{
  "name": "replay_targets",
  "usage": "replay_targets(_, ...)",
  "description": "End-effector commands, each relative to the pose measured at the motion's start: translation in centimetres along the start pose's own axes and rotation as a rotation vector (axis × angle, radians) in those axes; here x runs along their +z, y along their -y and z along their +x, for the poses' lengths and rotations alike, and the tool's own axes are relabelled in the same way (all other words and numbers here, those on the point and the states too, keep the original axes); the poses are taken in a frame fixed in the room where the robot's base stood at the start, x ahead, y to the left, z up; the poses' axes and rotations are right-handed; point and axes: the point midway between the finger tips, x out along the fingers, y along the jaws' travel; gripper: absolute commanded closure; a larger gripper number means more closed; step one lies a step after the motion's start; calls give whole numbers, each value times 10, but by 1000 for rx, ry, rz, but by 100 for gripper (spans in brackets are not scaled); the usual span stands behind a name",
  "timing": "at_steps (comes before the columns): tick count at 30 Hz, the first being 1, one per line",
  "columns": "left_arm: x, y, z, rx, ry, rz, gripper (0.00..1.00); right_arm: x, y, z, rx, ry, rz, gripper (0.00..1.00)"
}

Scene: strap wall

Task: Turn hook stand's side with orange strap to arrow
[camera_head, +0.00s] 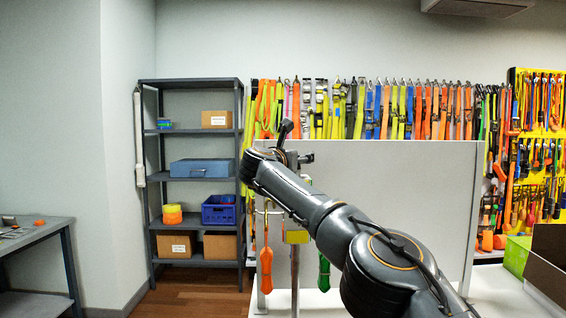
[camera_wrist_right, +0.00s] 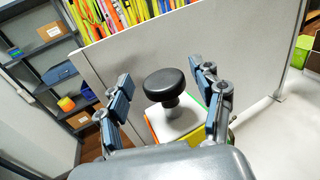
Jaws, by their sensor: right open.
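The hook stand (camera_head: 295,270) stands on the white table, partly hidden by my right arm. Its orange strap (camera_head: 266,262) hangs on the left in the head view. In the right wrist view, the stand's black round knob (camera_wrist_right: 164,85) sits above a pale square top (camera_wrist_right: 172,122) with orange, yellow and green edges. My right gripper (camera_wrist_right: 168,78) is open, its fingers either side of the knob, with gaps visible. The arrow cannot be made out. My left gripper is not in view.
A grey panel (camera_head: 400,200) stands close behind the stand. Straps hang along the wall beyond it. A grey shelf (camera_head: 195,83) with boxes is at left. A green box (camera_head: 516,255) and a dark open box (camera_head: 548,262) are at right. Bare table (camera_head: 500,298) shows at lower right.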

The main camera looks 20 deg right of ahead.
Motion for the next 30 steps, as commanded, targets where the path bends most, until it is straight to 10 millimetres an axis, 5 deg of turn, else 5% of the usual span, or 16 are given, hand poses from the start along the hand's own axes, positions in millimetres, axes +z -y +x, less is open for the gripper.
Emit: replay_targets(30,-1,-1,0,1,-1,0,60,-2,2,-108,-1,-2,-1,33)
